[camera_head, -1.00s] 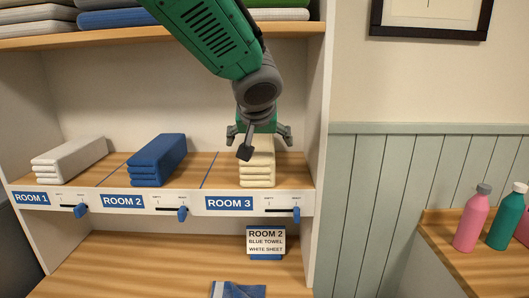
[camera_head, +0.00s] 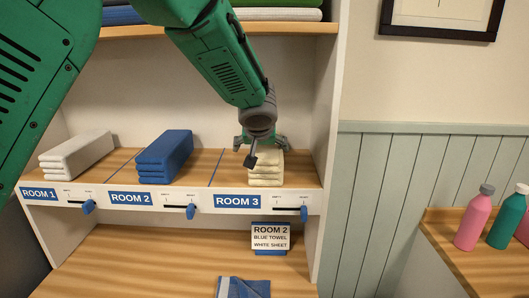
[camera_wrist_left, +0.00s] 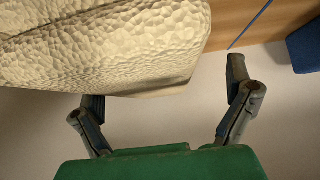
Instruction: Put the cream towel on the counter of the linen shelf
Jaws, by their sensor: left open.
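The folded cream towel (camera_head: 266,178) lies in the ROOM 3 bay of the middle shelf, at its right end. It fills the upper left of the left wrist view (camera_wrist_left: 110,50). My left gripper (camera_head: 262,150) is open at the towel's top and back edge in the head view. In the left wrist view its two fingers (camera_wrist_left: 167,100) are spread, with the towel mostly beyond and left of them; nothing is gripped. Contact cannot be told. The counter (camera_head: 150,262) is the wooden surface below the middle shelf. My right gripper is not in view.
A white sheet (camera_head: 76,153) and a blue towel (camera_head: 164,157) lie in the ROOM 1 and ROOM 2 bays. A ROOM 2 sign (camera_head: 270,237) and a blue cloth (camera_head: 242,289) are on the counter's right part; its left is clear. Bottles (camera_head: 473,218) stand far right.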

